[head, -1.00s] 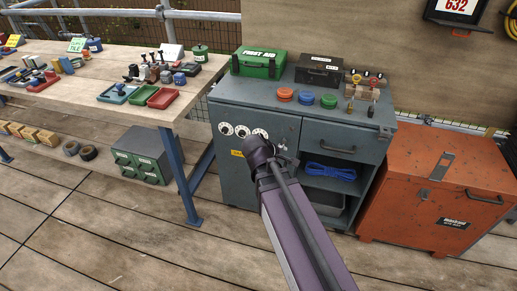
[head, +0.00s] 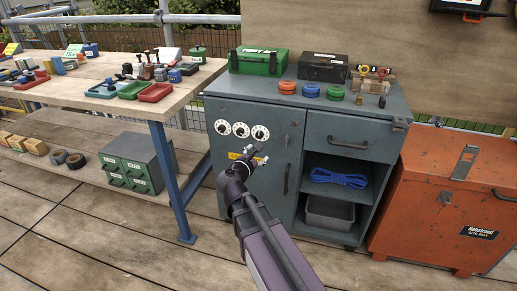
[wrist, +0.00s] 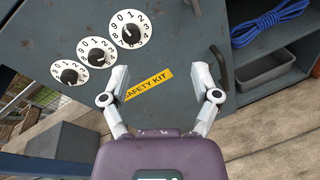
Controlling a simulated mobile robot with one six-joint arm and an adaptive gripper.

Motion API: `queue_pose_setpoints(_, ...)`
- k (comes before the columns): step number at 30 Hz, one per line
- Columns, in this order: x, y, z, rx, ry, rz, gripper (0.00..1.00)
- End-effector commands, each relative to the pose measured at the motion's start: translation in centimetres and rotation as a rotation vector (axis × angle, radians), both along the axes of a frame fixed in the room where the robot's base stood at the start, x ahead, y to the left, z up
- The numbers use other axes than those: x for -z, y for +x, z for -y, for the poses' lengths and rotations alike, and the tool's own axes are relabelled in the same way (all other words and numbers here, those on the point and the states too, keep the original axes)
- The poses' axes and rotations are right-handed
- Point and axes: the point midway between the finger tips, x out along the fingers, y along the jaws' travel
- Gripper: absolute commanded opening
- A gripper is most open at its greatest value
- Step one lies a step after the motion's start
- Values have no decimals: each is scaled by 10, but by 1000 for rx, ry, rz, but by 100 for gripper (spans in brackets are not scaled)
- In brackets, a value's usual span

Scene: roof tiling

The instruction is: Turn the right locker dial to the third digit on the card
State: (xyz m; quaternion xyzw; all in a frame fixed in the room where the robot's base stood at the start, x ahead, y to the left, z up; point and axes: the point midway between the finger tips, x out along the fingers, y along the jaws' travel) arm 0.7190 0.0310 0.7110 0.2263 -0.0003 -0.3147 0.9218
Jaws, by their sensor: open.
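Three white numbered dials with black knobs sit in a row on the grey locker door. The right dial (head: 260,133) is the one nearest the door handle; it also shows in the wrist view (wrist: 130,29). The middle dial (head: 240,130) and left dial (head: 222,127) are beside it. My gripper (head: 258,154) is open and empty, just below the right dial and apart from it. In the wrist view its fingers (wrist: 161,72) are spread either side of the yellow SAFETY KIT label (wrist: 148,86). The card's digits are cut off at the top right of the head view.
The door handle (head: 286,178) is right of my gripper. Open shelves with blue rope (head: 338,178) and a grey bin (head: 330,213) are further right. A wooden workbench (head: 75,92) stands left and an orange site box (head: 430,200) right.

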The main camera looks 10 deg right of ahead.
Motion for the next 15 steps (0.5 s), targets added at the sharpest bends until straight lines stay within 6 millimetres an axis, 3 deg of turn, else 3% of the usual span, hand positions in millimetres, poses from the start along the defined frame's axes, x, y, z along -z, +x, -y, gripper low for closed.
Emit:
queue_pose_setpoints(1, 14, 3, -7, -25, -52, -5, 79)
queue_pose_setpoints(3, 18, 7, -15, -58, -124, -12, 79)
queue_pose_setpoints(15, 22, 15, -37, -136, -315, -31, 79)
